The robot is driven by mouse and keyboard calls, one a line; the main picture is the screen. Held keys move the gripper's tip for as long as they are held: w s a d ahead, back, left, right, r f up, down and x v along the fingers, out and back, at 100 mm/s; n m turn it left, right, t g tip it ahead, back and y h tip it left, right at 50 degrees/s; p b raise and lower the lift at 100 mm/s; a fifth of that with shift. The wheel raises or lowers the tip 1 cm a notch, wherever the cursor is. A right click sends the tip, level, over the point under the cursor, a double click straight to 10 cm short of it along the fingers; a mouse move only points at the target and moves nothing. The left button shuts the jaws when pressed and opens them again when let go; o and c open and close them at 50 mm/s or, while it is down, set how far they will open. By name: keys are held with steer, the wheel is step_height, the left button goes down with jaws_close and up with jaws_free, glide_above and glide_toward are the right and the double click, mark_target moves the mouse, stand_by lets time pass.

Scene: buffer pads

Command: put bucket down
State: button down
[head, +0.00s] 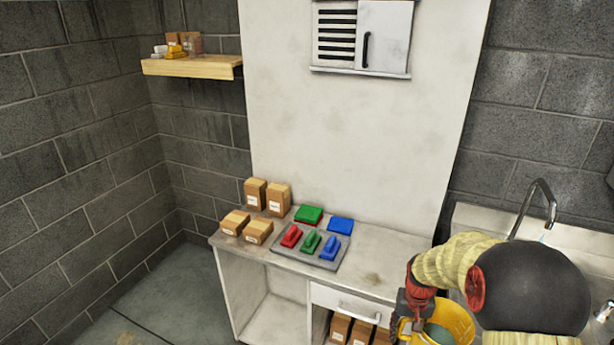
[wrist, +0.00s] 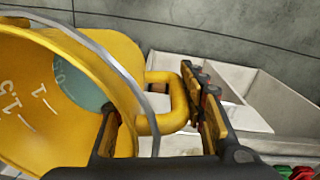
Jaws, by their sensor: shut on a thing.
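A yellow bucket (head: 458,318) shows at the lower right of the head view, partly hidden by my arm and cut by the frame edge. In the wrist view the bucket (wrist: 95,65) fills the left side, tilted in the picture, with a thin grey rim wire and white measuring marks inside. Something blue-green lies inside it. My gripper (wrist: 158,122) is shut on the bucket's yellow side handle (wrist: 178,92). In the head view my gripper (head: 412,300) is beside the bucket, in front of the counter's right end. Whether the bucket touches anything below is hidden.
A worn white counter (head: 375,272) holds several cardboard boxes (head: 255,192), a grey tray (head: 318,262) with red, green and blue pads, and loose green and blue pads. A sink with a faucet (head: 545,205) is at the right. Open floor (head: 160,300) is at the left.

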steer(key=w+a+f+n+b, duration=0.1)
steer(key=a+f, duration=0.1)
steer(key=a, duration=0.5)
steer(key=w+a+f+n+b, duration=0.1)
steer(key=a+f+n, duration=0.1)
steer(key=a, duration=0.6)
steer(key=shift+w+f, duration=0.35)
steer(key=shift+w, duration=0.05)
